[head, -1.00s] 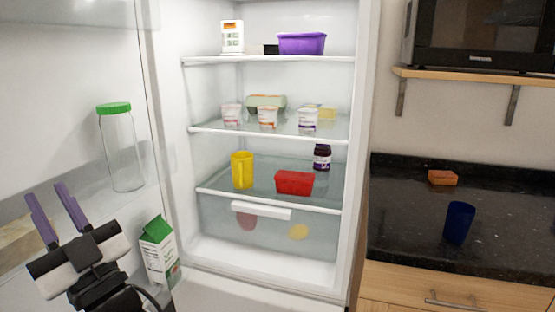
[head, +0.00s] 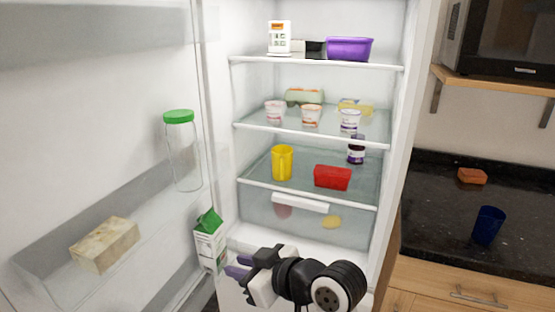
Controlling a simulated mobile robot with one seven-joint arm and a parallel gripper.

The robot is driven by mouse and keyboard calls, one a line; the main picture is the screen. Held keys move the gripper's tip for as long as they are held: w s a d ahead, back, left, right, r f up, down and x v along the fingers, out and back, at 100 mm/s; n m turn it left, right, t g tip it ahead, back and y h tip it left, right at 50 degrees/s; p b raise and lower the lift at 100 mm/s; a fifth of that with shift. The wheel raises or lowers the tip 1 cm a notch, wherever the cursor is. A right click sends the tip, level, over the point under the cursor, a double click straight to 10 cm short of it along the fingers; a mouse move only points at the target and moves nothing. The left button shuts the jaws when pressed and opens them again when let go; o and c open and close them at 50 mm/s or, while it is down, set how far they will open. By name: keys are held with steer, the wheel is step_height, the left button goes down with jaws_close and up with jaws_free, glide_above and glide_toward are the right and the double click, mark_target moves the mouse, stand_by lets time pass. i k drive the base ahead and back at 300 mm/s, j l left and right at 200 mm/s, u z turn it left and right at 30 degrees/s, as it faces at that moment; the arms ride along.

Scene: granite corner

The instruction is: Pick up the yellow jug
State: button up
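The yellow jug (head: 282,162) stands upright on the lower glass shelf of the open fridge, near its left side. Its handle faces the front. My gripper (head: 238,265) is low in front of the fridge, well below and a little left of the jug. Its two purple fingers point left and are apart, with nothing seen between them. No part of the jug is covered by my arm.
A red container (head: 332,177) sits right of the jug on the same shelf, with a dark jar (head: 356,151) behind. A drawer (head: 300,202) is below. The open door at left holds a carton (head: 209,243), a green-lidded jar (head: 182,152) and a pale block (head: 105,244).

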mark_target(282, 155)
steer(key=i+l, duration=0.25)
steer(key=i, duration=0.2)
steer(key=i+l, duration=0.55)
steer(key=i, duration=0.3)
